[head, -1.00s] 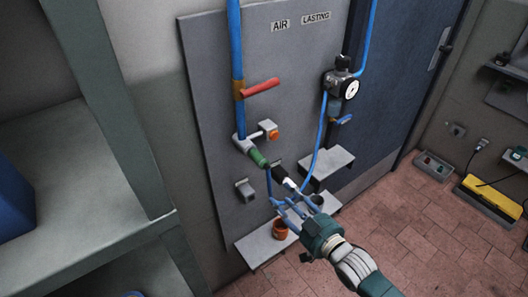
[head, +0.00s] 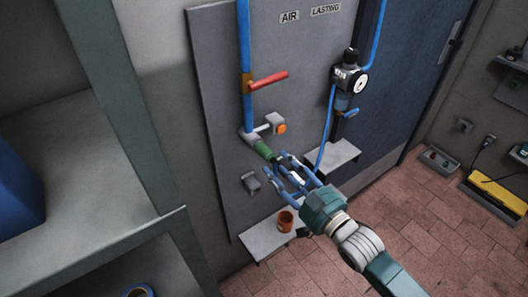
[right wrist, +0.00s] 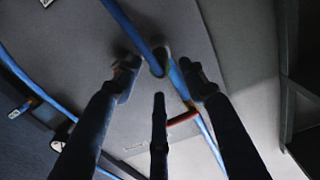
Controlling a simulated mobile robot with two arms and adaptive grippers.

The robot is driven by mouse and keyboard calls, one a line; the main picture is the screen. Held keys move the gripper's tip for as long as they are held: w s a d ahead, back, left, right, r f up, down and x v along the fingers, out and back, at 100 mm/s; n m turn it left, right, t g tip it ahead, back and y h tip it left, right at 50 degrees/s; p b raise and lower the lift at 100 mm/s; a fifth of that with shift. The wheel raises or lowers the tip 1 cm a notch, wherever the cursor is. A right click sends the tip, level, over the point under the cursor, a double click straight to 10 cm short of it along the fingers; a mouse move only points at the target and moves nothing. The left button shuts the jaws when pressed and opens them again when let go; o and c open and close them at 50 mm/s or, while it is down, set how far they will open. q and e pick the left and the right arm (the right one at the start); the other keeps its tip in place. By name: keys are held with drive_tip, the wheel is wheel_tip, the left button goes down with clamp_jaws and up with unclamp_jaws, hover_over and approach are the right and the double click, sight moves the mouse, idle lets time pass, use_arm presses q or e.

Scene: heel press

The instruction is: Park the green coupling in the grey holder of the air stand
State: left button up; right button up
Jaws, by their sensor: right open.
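The green coupling (head: 264,148) sits at the lower end of the pipe fitting on the grey panel, pointing down and right. My right gripper (head: 279,168) is open just below it, its blue fingers spread around the dark and white parts that continue from the green piece. In the right wrist view a green round end (right wrist: 160,62) lies between the spread fingers. I cannot tell whether any finger touches it. The grey holder (head: 251,183) is a small block on the panel, below and left of the coupling, and looks empty. My left gripper is not in view.
A red lever (head: 268,80) is above the coupling, and an orange button (head: 281,128) is beside it. A brown cup (head: 285,222) stands on a low shelf (head: 262,242) below. A gauge (head: 360,84) and blue hose are to the right. Grey shelving (head: 100,180) fills the left.

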sight(273, 159)
drive_tip(key=shift+b+x, duration=1.05)
drive_tip(key=shift+x, duration=2.85)
drive_tip(key=shift+p, duration=0.35)
clamp_jaws()
drive_tip(key=shift+p+v, duration=0.55)
drive_tip(key=shift+v, duration=0.4)
drive_tip(key=shift+p+v, duration=0.95)
drive_tip(key=shift+v, duration=1.15)
